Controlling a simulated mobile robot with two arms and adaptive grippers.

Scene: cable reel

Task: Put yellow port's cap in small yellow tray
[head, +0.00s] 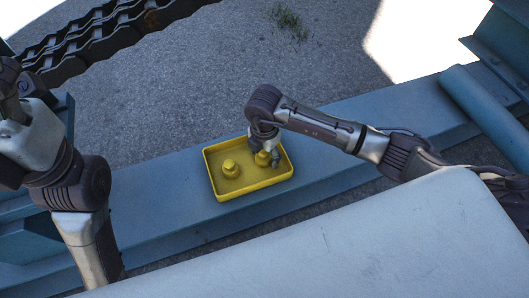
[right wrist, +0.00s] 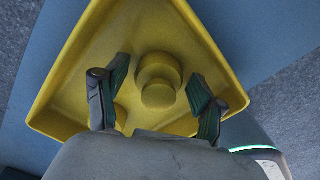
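The small yellow tray (head: 222,196) lies on the blue beam in the head view, and its rim and floor fill much of the right wrist view (right wrist: 66,62). Two yellow caps stand in it: a left cap (head: 230,168) and a right cap (head: 263,159). My right gripper (head: 271,157) is down over the tray at the right cap and partly hides it. In the right wrist view the gripper's fingers (right wrist: 158,97) are spread, with a yellow cap (right wrist: 159,80) between them and gaps on both sides. My left arm is at the left edge; its gripper does not show.
The blue beam (head: 340,118) runs diagonally under the tray. A pale panel (head: 330,245) fills the lower right. A dark heavy chain (head: 100,35) lies at the upper left. A blue pipe (head: 487,112) is at the right. Grey ground beyond the beam is open.

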